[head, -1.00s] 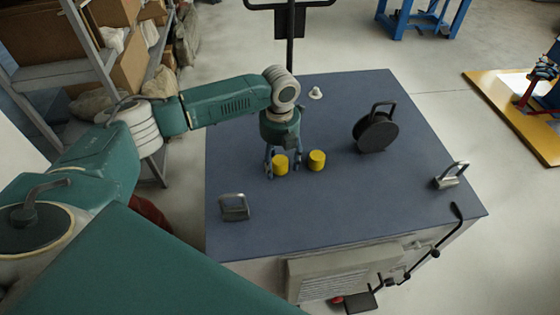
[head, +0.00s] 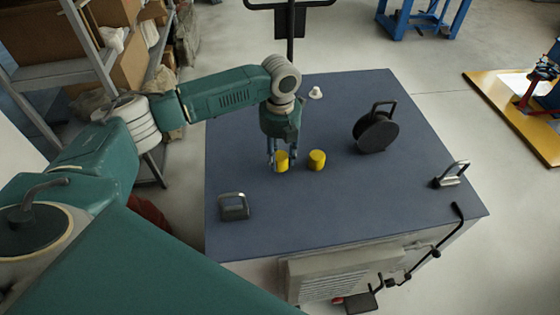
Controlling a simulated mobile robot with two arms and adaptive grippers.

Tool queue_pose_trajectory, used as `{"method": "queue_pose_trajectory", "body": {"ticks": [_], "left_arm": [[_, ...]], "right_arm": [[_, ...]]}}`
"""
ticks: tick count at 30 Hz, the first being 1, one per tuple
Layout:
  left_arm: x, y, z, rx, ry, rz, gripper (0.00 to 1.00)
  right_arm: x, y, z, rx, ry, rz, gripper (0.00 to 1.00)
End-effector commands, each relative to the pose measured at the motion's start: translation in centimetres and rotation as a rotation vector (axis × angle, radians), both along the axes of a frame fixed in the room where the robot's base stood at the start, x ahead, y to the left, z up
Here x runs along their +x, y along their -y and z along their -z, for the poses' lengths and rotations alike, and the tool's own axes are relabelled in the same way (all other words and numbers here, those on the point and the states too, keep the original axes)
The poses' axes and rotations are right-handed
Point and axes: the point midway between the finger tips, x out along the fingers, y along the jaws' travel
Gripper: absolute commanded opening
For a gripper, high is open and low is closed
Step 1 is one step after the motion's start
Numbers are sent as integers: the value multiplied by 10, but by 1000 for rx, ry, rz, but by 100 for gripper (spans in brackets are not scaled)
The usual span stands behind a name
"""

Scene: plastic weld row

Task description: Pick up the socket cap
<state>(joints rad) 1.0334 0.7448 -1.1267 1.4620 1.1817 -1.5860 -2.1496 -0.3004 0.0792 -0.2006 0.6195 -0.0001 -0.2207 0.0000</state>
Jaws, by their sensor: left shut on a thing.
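Two short yellow cylindrical caps are at the middle of the blue-grey top of a cabinet (head: 250,232). My left gripper (head: 277,160) points down at the left yellow cap (head: 282,161), and its fingers are shut on that cap. I cannot tell clearly whether the cap is just off the surface or still touching it. The right yellow cap (head: 317,160) stands upright close beside it on the right, apart from the gripper. My right gripper is not in view.
A black reel with a handle (head: 376,132) stands to the right. A small white piece (head: 316,93) is near the back edge. Metal handles stand at the front left (head: 234,207) and right (head: 451,175). The middle front of the top is clear.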

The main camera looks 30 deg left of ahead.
Motion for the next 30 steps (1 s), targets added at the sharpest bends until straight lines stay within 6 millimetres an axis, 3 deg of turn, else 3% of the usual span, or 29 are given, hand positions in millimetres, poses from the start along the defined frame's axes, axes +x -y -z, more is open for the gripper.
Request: {"method": "queue_pose_trajectory", "body": {"ticks": [12, 18, 24, 30], "left_arm": [[2, 0, -104, -1, 8, 0, 15], [1, 0, -147, 0, 5, 0, 15], [1, 0, -172, 0, 3, -1, 15], [0, 0, -178, 1, 1, -1, 15]], "right_arm": [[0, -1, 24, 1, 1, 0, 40], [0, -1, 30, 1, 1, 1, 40], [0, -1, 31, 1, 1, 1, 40], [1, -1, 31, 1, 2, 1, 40]]}}
